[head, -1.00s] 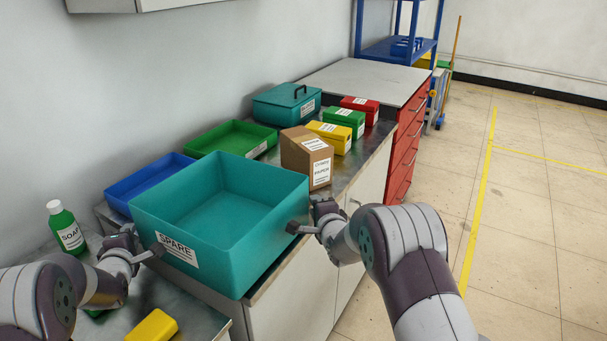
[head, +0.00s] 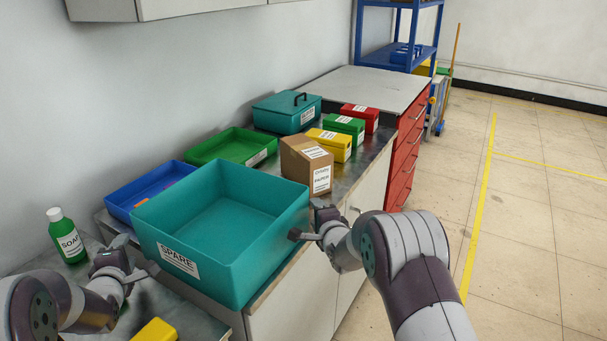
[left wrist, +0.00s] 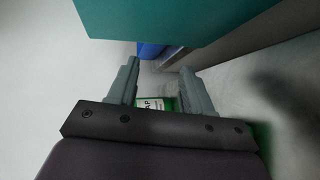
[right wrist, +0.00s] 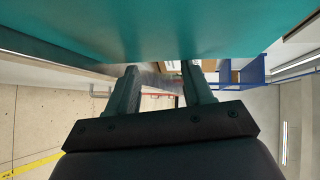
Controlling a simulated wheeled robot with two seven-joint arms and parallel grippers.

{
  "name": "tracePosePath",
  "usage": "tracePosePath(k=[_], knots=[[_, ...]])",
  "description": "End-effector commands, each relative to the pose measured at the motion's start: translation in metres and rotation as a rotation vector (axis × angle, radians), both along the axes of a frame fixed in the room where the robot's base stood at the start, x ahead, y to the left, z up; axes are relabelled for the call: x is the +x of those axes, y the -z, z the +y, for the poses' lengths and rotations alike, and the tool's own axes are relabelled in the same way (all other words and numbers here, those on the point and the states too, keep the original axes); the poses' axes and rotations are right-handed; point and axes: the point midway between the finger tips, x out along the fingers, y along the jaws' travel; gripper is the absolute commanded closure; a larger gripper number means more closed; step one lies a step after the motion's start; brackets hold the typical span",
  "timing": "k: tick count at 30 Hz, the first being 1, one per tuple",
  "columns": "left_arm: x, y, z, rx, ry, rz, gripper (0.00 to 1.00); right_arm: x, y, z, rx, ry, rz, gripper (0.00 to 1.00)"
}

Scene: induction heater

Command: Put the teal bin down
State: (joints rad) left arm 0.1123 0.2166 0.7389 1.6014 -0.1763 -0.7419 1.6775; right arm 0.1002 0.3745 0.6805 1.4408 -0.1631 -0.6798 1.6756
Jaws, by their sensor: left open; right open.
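The teal bin (head: 222,232), an empty open box labelled SPARE, stands on the near end of the metal counter. Its near left corner reaches the counter's left end. My left gripper (head: 137,255) is open at the bin's left side, apart from it. In the left wrist view the teal bin (left wrist: 180,18) is beyond the open fingers (left wrist: 158,85). My right gripper (head: 305,234) is open close to the bin's right wall; I cannot tell whether it touches. In the right wrist view the bin (right wrist: 160,30) fills the top, beyond the open fingers (right wrist: 163,85).
A blue tray (head: 121,208) and a green tray (head: 215,140) lie behind the bin. A cardboard box (head: 300,170) stands close behind its right side. A green soap bottle (head: 66,240) and a yellow box (head: 155,331) are on the nearer surface at left.

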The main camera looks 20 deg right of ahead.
Motion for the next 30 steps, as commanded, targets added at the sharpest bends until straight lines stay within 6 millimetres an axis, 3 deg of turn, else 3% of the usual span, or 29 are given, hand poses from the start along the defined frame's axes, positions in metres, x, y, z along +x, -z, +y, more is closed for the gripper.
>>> tracePosePath(k=[6, 10, 14, 24, 30], knots=[[-0.053, -0.014, 0.001, 0.000, 0.000, -0.001, 0.50, 0.000, 0.000, 0.000, 0.000, 0.001, 0.000, 0.49], [-0.069, -0.018, 0.001, 0.000, 0.000, -0.002, 0.50, 0.000, 0.000, 0.000, 0.000, 0.001, 0.000, 0.49], [-0.074, -0.019, 0.000, 0.001, 0.001, -0.001, 0.50, -0.011, -0.004, -0.001, 0.001, 0.001, -0.001, 0.49], [-0.074, -0.019, 0.000, 0.001, 0.001, -0.001, 0.50, -0.094, -0.025, -0.001, 0.000, 0.002, -0.001, 0.49], [-0.074, -0.019, 0.000, 0.001, 0.001, -0.001, 0.50, -0.116, -0.030, -0.001, 0.000, 0.001, -0.001, 0.49]])
